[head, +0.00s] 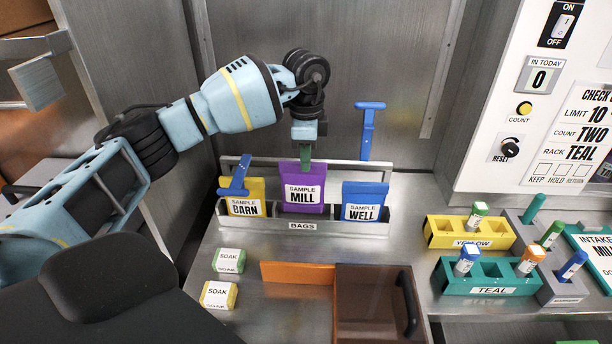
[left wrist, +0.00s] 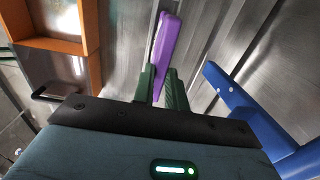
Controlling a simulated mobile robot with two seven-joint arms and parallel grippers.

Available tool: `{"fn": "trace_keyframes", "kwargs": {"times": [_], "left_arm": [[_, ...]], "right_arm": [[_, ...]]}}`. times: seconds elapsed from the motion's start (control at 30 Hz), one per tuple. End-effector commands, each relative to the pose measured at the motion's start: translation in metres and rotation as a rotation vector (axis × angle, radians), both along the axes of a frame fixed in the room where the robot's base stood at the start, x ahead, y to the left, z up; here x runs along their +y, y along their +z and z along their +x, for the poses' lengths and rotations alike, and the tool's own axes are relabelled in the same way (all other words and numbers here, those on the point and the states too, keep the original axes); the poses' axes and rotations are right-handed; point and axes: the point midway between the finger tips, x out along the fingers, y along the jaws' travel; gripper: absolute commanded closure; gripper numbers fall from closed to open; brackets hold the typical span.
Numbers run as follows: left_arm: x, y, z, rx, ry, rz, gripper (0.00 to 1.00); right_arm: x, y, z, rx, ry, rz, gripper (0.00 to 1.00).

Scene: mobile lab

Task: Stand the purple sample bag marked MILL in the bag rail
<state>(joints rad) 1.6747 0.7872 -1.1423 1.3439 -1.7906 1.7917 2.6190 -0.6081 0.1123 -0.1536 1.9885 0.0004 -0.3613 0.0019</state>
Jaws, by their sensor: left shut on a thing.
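The purple sample bag marked MILL (head: 302,196) is upright in the middle of the bag rail (head: 345,228), between two other bags. Its lower edge is at the rail's front lip; I cannot tell whether it rests on the rail's floor. My left gripper (head: 305,150) is above it, pointing down, and is shut on the bag's top. In the left wrist view the green fingers (left wrist: 162,88) close on the purple bag (left wrist: 163,45), seen edge-on. My right gripper is not in view.
SOAK blocks (head: 229,260), a brown box (head: 368,305) and tube racks (head: 485,277) are nearer. A metal wall is close behind.

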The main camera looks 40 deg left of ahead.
Motion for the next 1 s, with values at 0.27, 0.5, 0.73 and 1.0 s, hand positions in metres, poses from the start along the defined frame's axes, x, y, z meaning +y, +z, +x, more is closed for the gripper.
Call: {"fn": "trace_keyframes", "kwargs": {"times": [0.27,0.5,0.73,1.0], "left_arm": [[0.0,-0.03,-0.001,0.004,0.0,0.0,1.0],[0.0,-0.049,0.0,-0.001,0.0,0.0,1.0],[0.0,-0.05,0.0,-0.001,0.0,0.0,1.0],[0.0,-0.052,0.0,0.0,0.0,0.0,0.64]], "right_arm": [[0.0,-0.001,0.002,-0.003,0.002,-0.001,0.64],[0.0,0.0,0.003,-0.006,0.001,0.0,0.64],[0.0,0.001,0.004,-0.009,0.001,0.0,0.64],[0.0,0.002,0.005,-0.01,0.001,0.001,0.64]]}}
